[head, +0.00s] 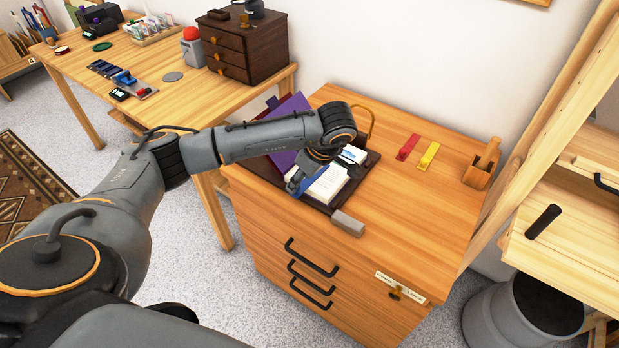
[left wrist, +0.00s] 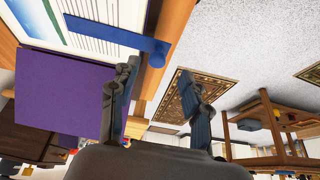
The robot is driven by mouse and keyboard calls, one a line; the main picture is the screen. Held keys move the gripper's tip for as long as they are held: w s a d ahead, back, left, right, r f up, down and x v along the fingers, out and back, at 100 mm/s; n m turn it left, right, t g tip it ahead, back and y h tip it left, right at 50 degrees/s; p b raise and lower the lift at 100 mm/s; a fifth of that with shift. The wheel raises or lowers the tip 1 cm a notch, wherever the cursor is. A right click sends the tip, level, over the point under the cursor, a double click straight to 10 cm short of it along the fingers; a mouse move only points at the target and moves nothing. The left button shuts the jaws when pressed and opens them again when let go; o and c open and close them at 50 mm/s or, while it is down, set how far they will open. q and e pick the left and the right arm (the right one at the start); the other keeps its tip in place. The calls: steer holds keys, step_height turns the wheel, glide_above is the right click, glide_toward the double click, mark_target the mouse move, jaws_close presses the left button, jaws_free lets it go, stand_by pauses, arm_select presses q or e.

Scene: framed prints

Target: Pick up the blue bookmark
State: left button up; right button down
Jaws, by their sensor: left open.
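The blue bookmark (left wrist: 115,36) lies across the white pages of an open book (head: 326,186) with a purple cover flap (left wrist: 60,95). Its wider tab end sticks out past the page edge in the left wrist view. In the head view the bookmark (head: 311,181) is partly hidden by my left gripper (head: 298,178). My left gripper also shows in the left wrist view (left wrist: 160,97), its two fingers apart with nothing between them. The bookmark's tab is just beyond the fingertips, and I see no contact. My right gripper is in neither view.
The book lies on a dark tray (head: 365,170) on a wooden drawer cabinet (head: 420,215). A grey block (head: 347,223) sits at the tray's front. Red (head: 408,147) and yellow (head: 429,155) bookmarks lie to the right, near a wooden holder (head: 482,170). The cabinet's right top is mostly clear.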

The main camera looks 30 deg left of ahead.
mark_target(306, 183)
arm_select(q)
steer(key=x, duration=0.4)
steer(key=shift+w+r, duration=0.1)
steer(key=shift+w, duration=0.1)
jaws_close()
steer(key=shift+r, duration=0.1)
